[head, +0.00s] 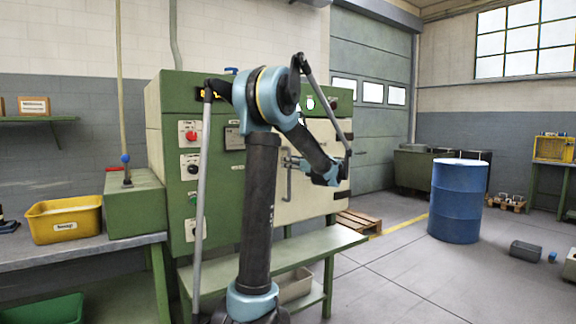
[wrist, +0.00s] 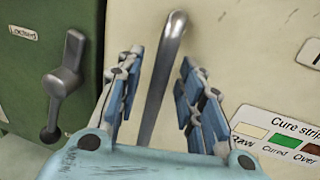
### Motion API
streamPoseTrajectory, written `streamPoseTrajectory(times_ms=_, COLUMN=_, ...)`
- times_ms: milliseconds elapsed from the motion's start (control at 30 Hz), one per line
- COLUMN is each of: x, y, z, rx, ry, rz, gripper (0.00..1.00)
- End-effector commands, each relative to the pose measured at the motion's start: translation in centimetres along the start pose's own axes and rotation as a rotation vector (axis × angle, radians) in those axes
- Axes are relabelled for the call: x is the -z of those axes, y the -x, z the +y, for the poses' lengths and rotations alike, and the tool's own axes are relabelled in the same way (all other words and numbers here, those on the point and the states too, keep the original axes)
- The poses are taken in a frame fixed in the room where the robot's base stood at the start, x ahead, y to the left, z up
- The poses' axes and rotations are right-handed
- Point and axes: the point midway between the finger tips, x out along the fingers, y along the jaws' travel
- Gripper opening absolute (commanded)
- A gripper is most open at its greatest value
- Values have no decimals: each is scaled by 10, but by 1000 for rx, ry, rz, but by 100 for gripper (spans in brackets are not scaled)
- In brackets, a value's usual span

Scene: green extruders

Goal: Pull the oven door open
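The oven is a green cabinet with a cream door (head: 312,150) on its front, in the middle of the head view. In the wrist view the handle (wrist: 163,75) rises between the two fingers of my gripper (wrist: 158,95). The fingers are apart, one on each side of the bar, and I see a gap on the right side. My gripper (head: 292,160) is in front of the door in the head view. The door looks shut.
A grey latch lever (wrist: 62,85) sits left of the handle. A green bench (head: 300,250) stands below the oven front. A blue drum (head: 457,200) and a wooden pallet (head: 358,223) are to the right, with open floor between. A yellow bin (head: 64,220) is on the left table.

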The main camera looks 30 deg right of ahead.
Motion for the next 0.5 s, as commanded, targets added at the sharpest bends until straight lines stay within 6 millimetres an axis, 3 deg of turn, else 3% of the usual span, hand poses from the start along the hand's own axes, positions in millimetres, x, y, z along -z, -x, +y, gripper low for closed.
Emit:
streamPoseTrajectory(times_ms=433, x=0, y=-9, z=0, rx=1, ry=0, rz=0, gripper=35)
streamPoseTrajectory(times_ms=500, x=0, y=-9, z=0, rx=1, ry=0, rz=0, gripper=19)
